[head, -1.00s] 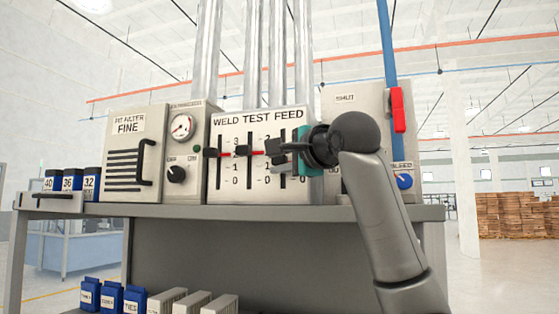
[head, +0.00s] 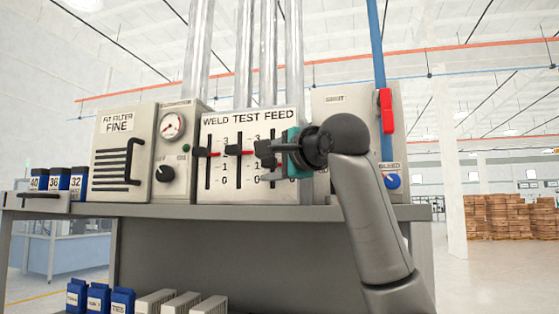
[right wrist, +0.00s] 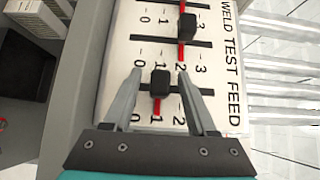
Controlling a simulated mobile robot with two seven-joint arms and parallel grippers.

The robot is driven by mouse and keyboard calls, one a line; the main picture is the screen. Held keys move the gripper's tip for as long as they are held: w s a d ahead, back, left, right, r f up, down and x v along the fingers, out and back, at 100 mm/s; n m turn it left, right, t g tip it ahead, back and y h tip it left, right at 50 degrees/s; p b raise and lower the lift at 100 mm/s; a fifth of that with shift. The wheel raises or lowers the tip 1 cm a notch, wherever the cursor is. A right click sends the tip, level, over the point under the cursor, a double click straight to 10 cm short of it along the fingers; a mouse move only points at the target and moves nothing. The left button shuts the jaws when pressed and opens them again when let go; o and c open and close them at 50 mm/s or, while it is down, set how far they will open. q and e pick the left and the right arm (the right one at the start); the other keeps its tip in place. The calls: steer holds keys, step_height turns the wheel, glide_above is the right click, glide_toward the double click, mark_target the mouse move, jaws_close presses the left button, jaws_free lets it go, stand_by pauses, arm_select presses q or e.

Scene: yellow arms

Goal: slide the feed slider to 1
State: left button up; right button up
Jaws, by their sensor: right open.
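The panel marked WELD TEST FEED (head: 220,190) has three vertical slots with black knobs. In the right wrist view the picture is turned, and the feed slider's knob (right wrist: 160,82) sits between the two fingers of my right gripper (right wrist: 160,73), with a small gap on each side. Its red pointer lies near the 1. The middle, test knob (right wrist: 188,27) points near the 2. In the head view my right gripper (head: 270,163) is at the feed slot, one finger above the other, open; it partly hides the feed scale. My left gripper does not show.
Left of the panel stand a gauge box (head: 174,180) and a filter box (head: 110,192). Right of it is a box with a red handle (head: 386,110) and a blue bleed knob (head: 391,181). All stand on a grey shelf (head: 240,213).

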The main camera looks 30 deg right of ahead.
steer(key=s+a+b, duration=0.1)
steer(key=s+b, duration=0.4)
steer(key=s, duration=1)
steer(key=shift+a, duration=0.1)
